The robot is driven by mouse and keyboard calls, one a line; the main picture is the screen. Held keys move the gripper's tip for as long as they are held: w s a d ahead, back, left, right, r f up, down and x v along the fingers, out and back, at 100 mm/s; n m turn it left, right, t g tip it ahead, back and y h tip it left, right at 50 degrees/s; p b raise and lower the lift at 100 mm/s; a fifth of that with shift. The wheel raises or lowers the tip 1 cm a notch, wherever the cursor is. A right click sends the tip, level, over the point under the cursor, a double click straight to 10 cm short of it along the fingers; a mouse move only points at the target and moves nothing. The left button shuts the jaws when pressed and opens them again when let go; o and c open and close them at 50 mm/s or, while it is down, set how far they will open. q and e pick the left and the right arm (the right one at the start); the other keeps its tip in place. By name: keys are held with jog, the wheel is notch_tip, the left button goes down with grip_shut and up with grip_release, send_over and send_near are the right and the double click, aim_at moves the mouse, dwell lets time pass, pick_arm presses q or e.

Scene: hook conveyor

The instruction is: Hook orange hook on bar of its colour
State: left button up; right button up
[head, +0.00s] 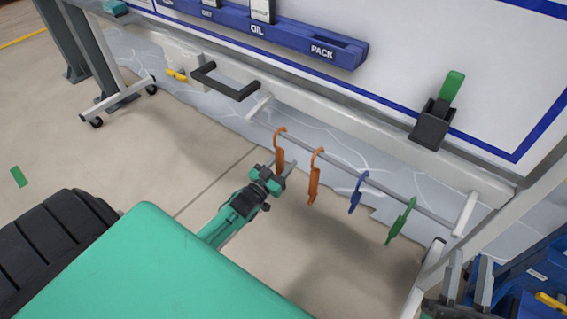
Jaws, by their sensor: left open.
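Two orange hooks hang by their curved tops from a thin grey bar (333,168). The left orange hook (280,155) is at the bar's left end, and the other orange hook (315,180) is just right of it. My left gripper (282,171) is open at the lower part of the left orange hook. Its fingers overlap that hook in the picture; I cannot tell whether they touch it. A blue hook (356,193) and a green hook (400,222) hang further right on the same bar. No separate orange-coloured bar is visible. My right gripper is not in view.
A whiteboard frame with a blue tray (270,29) stands behind the bar. A black handle (225,85) and a dark holder with a green item (451,87) stick out from its rail. Blue bins (530,275) fill the lower right.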

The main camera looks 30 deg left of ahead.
pick_arm(q)
jog(key=shift+w, duration=0.2)
grip_shut()
dwell(0.3)
jog(key=shift+w+r, duration=0.1)
jog(key=shift+w, duration=0.05)
